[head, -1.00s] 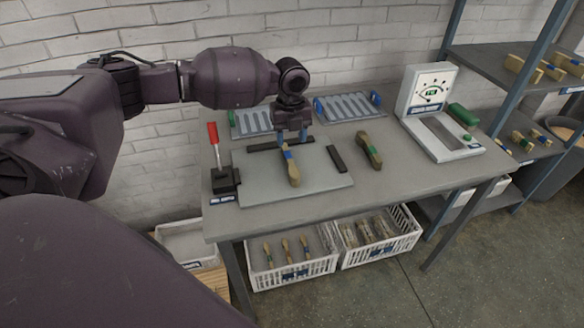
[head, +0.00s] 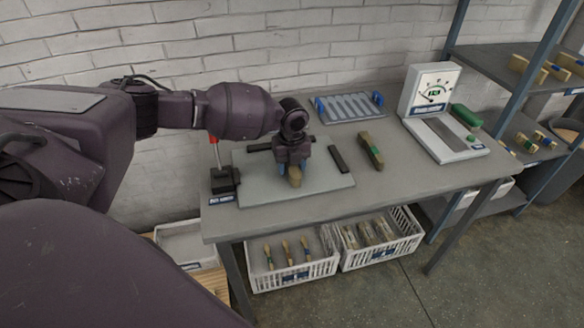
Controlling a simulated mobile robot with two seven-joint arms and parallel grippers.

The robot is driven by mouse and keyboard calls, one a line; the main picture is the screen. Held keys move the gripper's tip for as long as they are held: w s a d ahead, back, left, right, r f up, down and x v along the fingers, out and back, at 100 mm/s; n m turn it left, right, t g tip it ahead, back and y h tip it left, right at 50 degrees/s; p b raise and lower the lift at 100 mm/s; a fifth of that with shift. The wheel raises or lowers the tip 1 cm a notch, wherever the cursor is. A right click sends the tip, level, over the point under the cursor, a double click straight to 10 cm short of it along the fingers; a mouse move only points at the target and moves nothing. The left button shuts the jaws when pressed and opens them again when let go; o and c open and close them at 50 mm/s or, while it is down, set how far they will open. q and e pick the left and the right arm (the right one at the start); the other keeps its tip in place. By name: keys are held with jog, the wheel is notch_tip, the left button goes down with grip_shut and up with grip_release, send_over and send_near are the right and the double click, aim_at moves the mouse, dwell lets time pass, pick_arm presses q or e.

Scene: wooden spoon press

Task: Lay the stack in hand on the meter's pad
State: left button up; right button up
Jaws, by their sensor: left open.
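A wooden spoon stack (head: 295,180) lies on the grey plate (head: 245,190) on the bench, mostly hidden under my left gripper. My left gripper (head: 290,170) is open and low over the stack, with its fingers around or just above it; the exact contact is hidden. The meter (head: 431,92) with a dial stands at the right end of the bench. Its dark pad (head: 442,134) on the white base is bare. A second wooden stack (head: 371,150) with a green band lies right of the plate. My right gripper is not in view.
A red-handled lever on a black block (head: 224,183) stands left of the plate. A dark bar (head: 339,159) edges the plate's right side. A slotted blue-grey rack (head: 348,107) lies at the back. A green cylinder (head: 465,115) is beside the meter. Bench front is clear.

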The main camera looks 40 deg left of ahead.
pick_arm(q)
jog(key=shift+c, duration=0.4)
grip_shut()
